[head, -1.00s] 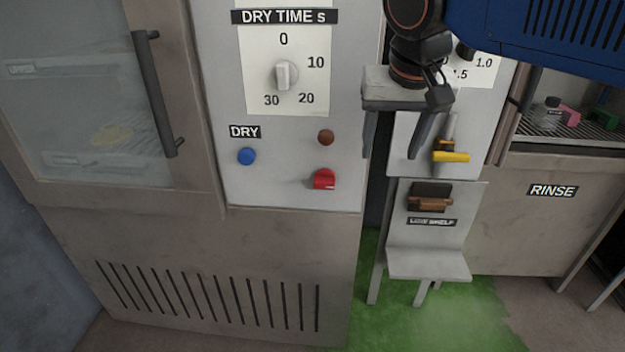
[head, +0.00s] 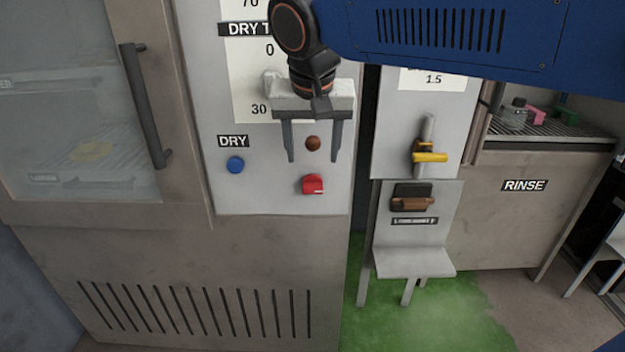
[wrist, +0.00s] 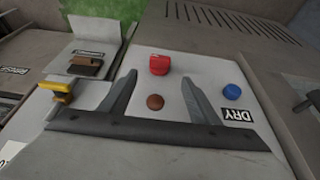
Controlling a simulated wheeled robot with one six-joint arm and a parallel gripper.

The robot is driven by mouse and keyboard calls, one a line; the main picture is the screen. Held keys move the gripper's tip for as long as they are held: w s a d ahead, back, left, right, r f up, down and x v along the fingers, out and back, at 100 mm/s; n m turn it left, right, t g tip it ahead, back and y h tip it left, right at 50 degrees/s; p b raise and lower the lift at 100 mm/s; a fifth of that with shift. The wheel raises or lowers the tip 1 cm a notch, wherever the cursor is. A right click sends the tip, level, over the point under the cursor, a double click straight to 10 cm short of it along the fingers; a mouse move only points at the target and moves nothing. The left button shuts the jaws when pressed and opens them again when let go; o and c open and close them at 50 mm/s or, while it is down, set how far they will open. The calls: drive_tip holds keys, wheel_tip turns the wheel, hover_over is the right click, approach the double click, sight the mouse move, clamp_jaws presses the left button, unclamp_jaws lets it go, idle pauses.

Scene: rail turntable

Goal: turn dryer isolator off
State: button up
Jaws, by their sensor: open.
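The dryer's grey control panel (head: 262,195) carries a red rotary switch (head: 313,184), which appears to be the isolator. It sits low on the panel, below a brown round button or lamp (head: 313,143). The red switch also shows in the wrist view (wrist: 159,65), just beyond the fingertips. My gripper (head: 313,158) is open and empty in front of the panel, its fingers pointing down with the brown button seen between them. The red switch is below the fingertips in the head view and looks untouched. My gripper hides part of the dry time dial.
A blue button (head: 235,165) is left of the red switch under the DRY label (head: 233,141). To the right are a yellow-handled valve (head: 430,157) and a brown handle (head: 412,203) above a small shelf (head: 413,262). The dryer door handle (head: 147,105) juts out at left.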

sight(313, 184)
drive_tip(key=x, duration=1)
drive_tip(key=shift+w+f, duration=0.1)
drive_tip(key=c, duration=1.1)
